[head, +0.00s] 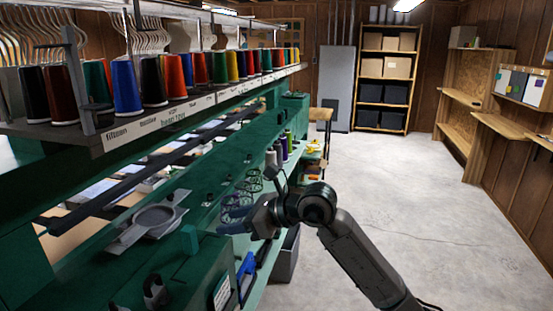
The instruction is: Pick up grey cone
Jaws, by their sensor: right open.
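A small pale grey cone (271,158) stands upright on the green bench in the middle of the head view, in a short row with other cones. Another light cone (278,151) is close behind it; their exact shades are hard to tell apart. My right gripper (228,220) is open and empty, nearer to me and lower in the picture than the grey cone, with its fingers pointing left over the bench. It is apart from the cone. My left gripper is not in view.
A purple cone (285,150) and a green cone (290,139) stand behind the grey one. A shelf (190,107) with several coloured cones runs above the bench. The concrete floor (400,200) at right is clear.

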